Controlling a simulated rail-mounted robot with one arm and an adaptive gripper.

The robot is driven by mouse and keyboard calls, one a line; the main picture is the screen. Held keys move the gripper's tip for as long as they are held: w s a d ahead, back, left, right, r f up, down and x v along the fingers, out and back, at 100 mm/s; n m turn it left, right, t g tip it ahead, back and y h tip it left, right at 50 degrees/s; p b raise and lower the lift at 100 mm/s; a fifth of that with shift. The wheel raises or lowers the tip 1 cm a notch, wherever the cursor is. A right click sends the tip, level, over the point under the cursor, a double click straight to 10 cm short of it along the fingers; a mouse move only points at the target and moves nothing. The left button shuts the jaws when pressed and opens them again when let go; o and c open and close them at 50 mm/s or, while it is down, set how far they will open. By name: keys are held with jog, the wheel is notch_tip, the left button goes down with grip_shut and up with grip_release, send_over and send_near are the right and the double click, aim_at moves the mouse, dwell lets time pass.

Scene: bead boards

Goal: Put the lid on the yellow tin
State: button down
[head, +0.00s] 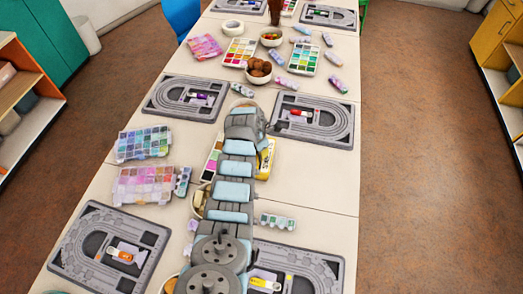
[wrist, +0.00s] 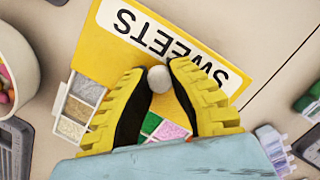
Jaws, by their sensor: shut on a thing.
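The yellow tin (head: 265,168) shows in the head view just right of my arm, partly hidden by it. In the wrist view, a yellow surface (wrist: 100,42) with a white "SWEETS" label lies below my gripper. My gripper (wrist: 157,72) has its yellow and black fingers shut on a small round pale knob (wrist: 158,79), which looks like the lid's knob. The fingers hide much of what is around the knob. I cannot tell where the lid ends and the tin begins, or whether they touch. The fingertips are hidden in the head view.
A tray of glittery squares (wrist: 74,130) lies under the fingers at left. Grey bead boards (head: 340,140) and paint sets (head: 145,142) crowd the table. Some bare table shows right of the tin.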

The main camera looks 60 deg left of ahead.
dwell(0.4)
jog(key=c, duration=0.6)
grip_release()
jog(key=shift+r, duration=0.1)
jog(key=shift+r+p, duration=3.95)
jog(key=shift+p, duration=0.1)
jog(key=shift+f, duration=0.1)
grip_shut()
